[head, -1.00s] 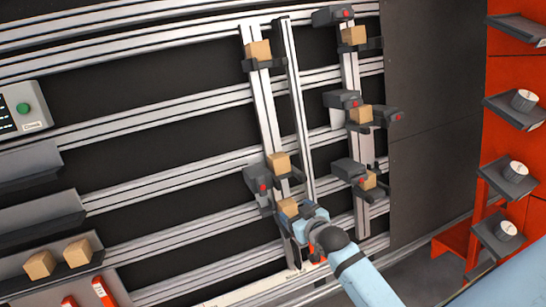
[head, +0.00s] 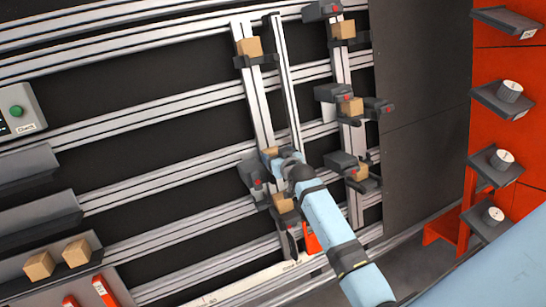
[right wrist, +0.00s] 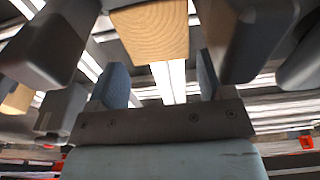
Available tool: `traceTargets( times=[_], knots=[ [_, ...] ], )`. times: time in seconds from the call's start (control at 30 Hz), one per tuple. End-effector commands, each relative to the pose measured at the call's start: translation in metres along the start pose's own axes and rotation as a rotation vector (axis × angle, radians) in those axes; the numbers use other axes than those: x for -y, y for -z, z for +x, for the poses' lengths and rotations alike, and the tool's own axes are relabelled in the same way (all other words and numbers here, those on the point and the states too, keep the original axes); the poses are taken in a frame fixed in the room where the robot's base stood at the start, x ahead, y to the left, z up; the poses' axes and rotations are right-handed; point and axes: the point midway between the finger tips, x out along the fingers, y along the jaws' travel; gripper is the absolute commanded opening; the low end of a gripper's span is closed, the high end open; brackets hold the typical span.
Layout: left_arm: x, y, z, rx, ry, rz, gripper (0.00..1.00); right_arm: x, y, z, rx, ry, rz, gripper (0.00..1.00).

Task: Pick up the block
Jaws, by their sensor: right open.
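A tan wooden block (head: 269,152) sits on a dark holder on the left upright rail, mostly hidden behind my right gripper (head: 279,157). In the right wrist view a wood-grained block (right wrist: 152,32) is close ahead, between dark holder parts. My right gripper there (right wrist: 160,80) has its two blue-grey fingers apart, with nothing seen between them; the block is just beyond the tips. I cannot tell whether they touch it. Similar blocks sit higher (head: 249,47) and lower (head: 283,203) on the same rail. My left gripper is not in view.
A second upright rail on the right holds more blocks (head: 351,107) in dark clamps (head: 333,93). Two loose blocks (head: 76,253) lie on a shelf at lower left. An orange rack (head: 452,212) with grey shelves stands at right.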

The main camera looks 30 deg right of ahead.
Motion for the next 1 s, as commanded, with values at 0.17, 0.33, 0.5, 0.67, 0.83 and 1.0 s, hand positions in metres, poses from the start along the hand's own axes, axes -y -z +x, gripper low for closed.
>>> traceTargets(
  times=[0.17,0.33,0.5,0.67,0.83,1.0],
  knots=[
    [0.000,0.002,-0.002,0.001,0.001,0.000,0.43,0.000,0.002,0.029,0.000,0.000,0.000,0.74],
    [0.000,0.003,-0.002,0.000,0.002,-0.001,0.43,0.000,0.001,0.046,-0.001,0.000,0.000,0.74],
    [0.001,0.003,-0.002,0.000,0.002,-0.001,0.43,0.000,0.001,0.048,-0.001,0.000,0.000,0.74],
    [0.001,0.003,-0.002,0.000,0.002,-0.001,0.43,0.000,0.001,0.048,-0.001,0.000,0.000,0.56],
    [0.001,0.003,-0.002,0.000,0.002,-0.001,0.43,0.000,0.001,0.048,-0.001,0.000,0.000,0.37],
    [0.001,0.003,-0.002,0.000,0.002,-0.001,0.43,0.000,0.002,0.048,-0.001,0.000,0.000,0.37]
  ],
)
